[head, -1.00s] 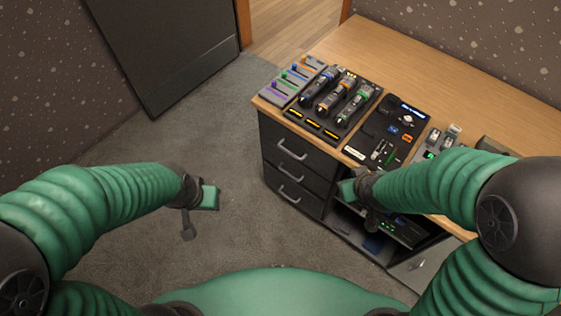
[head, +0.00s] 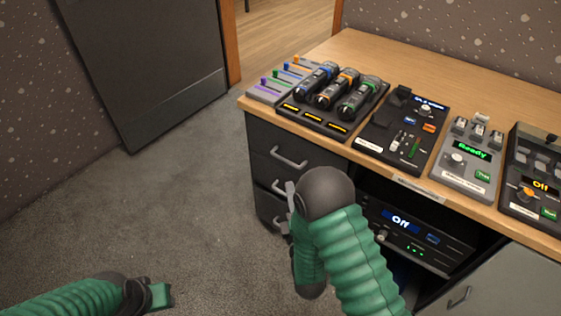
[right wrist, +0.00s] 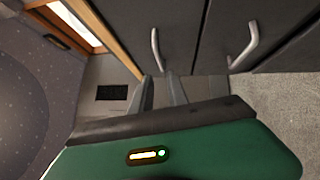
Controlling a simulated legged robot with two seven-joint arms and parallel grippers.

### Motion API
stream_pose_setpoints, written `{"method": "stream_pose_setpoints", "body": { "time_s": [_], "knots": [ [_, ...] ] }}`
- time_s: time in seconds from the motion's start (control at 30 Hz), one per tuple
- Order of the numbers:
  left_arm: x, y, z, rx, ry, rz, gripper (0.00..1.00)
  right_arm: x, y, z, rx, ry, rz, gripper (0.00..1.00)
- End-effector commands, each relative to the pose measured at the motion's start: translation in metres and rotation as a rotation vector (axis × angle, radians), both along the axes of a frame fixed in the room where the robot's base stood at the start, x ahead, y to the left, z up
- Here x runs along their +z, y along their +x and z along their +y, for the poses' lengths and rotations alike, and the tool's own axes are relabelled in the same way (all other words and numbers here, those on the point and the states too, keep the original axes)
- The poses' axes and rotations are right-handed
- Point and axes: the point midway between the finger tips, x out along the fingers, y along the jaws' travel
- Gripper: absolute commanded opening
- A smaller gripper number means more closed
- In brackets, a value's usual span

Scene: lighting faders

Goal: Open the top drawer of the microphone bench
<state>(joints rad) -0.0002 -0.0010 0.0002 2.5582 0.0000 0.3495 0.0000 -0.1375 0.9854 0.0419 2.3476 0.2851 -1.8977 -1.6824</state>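The microphone bench (head: 345,148) has a wooden top and a stack of dark drawers at its left end. The top drawer (head: 318,160) is shut, flush with the front, and has a curved metal handle (head: 288,160). My right gripper (head: 291,194) is in front of the drawers, partly hidden by its own arm. In the right wrist view its two fingers (right wrist: 162,91) are apart and empty, with the end of the top handle (right wrist: 157,50) close to their tips. Contact cannot be told. My left gripper (head: 160,295) is low at the left, away from the bench; its fingers are unclear.
Lower drawers have handles too, one showing in the right wrist view (right wrist: 243,45). Microphones (head: 335,90) and control panels (head: 405,130) stand on the top. An open shelf with a device (head: 415,235) is right of the drawers. The carpet (head: 160,210) left of the bench is clear.

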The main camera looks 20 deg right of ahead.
Motion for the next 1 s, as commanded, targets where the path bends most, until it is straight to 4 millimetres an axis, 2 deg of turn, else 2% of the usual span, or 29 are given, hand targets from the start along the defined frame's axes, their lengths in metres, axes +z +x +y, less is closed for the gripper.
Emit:
{"method": "stream_pose_setpoints", "body": {
  "time_s": [0.03,0.3,0.5,0.83,1.0],
  "knots": [
    [-0.009,-0.001,0.0,0.0,0.0,0.002,0.36,-0.001,0.013,-0.002,-0.001,0.001,-0.007,0.2],
    [-0.029,-0.001,0.0,0.0,0.0,0.003,0.36,0.006,0.082,-0.01,0.0,0.003,-0.004,0.2],
    [-0.037,-0.001,0.0,0.0,0.0,0.003,0.36,0.011,0.115,-0.013,0.002,0.003,-0.001,0.2],
    [-0.037,-0.001,0.0,0.0,0.0,0.003,0.36,0.014,0.121,-0.013,0.003,0.003,0.001,0.2],
    [-0.037,-0.001,0.0,0.0,0.0,0.003,0.36,0.014,0.121,-0.013,0.003,0.003,0.002,0.0]
  ]
}}
